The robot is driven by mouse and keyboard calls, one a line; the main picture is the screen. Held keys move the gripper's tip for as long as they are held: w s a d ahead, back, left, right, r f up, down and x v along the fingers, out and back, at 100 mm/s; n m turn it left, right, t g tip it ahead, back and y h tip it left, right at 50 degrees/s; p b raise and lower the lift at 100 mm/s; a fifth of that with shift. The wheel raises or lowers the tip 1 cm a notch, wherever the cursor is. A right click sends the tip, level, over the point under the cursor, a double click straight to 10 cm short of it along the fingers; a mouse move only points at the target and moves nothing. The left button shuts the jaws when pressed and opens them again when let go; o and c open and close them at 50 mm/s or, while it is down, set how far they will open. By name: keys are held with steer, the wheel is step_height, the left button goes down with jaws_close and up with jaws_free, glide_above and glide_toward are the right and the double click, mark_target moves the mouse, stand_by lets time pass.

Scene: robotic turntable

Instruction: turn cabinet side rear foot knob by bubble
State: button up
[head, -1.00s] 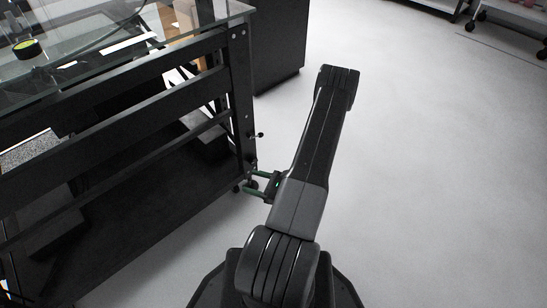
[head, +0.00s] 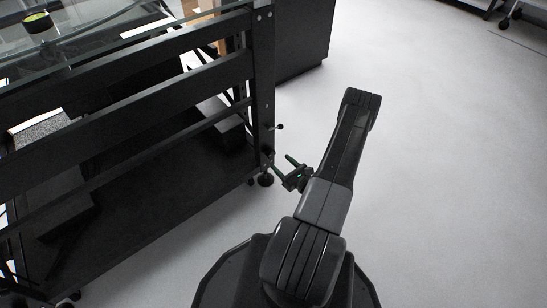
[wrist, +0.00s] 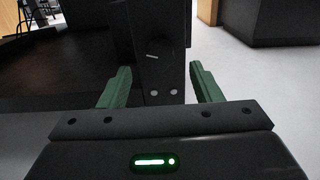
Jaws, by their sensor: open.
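The black foot (head: 266,180) with a round pad stands on the floor under the near right leg (head: 262,70) of the black-framed table. My gripper (head: 282,163) is open and empty, right of the leg's bottom end and a little above the foot in the head view. Its green fingers point up-left, apart from the foot. In the wrist view the leg (wrist: 160,50), with two bright bolts, stands between and beyond the open fingers. The foot is hidden there.
A small lever (head: 277,127) sticks out of the leg above the foot. A dark caster (head: 251,181) sits just left of the foot. A black cabinet (head: 302,38) stands behind. The pale floor (head: 440,170) to the right is clear.

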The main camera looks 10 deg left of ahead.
mark_target(272, 154)
steer(key=b+x, duration=0.1)
steer(key=x, duration=0.5)
steer(key=shift+a, duration=0.1)
steer(key=shift+c, duration=0.2)
steer(key=c, duration=0.9)
steer(key=shift+m+b, duration=0.3)
steer(key=shift+b, duration=0.05)
